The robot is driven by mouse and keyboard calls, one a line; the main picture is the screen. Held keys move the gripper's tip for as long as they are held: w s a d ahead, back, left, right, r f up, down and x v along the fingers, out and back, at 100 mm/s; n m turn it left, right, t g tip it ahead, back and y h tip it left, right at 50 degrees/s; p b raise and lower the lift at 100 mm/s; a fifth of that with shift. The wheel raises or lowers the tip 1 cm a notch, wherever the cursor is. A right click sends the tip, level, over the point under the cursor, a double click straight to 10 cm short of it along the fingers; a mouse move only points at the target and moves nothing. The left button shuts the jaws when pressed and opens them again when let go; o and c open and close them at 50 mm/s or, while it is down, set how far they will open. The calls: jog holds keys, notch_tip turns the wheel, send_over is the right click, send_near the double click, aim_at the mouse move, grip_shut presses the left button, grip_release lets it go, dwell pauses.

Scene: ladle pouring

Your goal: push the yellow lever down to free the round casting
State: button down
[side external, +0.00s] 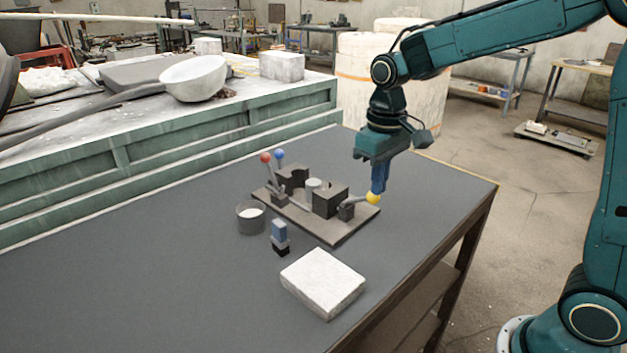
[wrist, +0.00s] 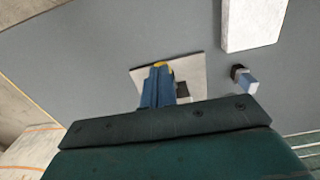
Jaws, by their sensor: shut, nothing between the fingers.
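The yellow lever's ball knob (side external: 373,198) is at the right end of a dark fixture plate (side external: 330,236) on the grey table. The lever's arm looks low, close to level, beside a dark block (side external: 330,200). A round grey casting (side external: 314,186) appears between the fixture's dark blocks, partly hidden. My gripper (side external: 378,190) is shut and empty, its blue fingers pointing down right at the yellow knob. In the wrist view the fingers (wrist: 158,80) cover most of the knob (wrist: 163,65). I cannot tell if they touch it.
A grey cup (side external: 251,217), a small blue-and-black piece (side external: 279,236) and a white slab (side external: 323,283) stand nearby. A ladle (side external: 193,78) lies on the green-sided bench behind. The table's left front is clear.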

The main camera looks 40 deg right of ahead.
jog(key=shift+r, duration=0.75)
jog(key=shift+r, duration=0.1)
jog(key=shift+r, duration=2.9)
jog(key=s+f+t, duration=0.1)
jog(key=s+t, duration=0.4)
jog(key=s, duration=1.4)
jog(key=shift+s+a+f+t, duration=0.15)
jog(key=shift+s+f+t, duration=0.1)
jog(key=shift+t, duration=0.05)
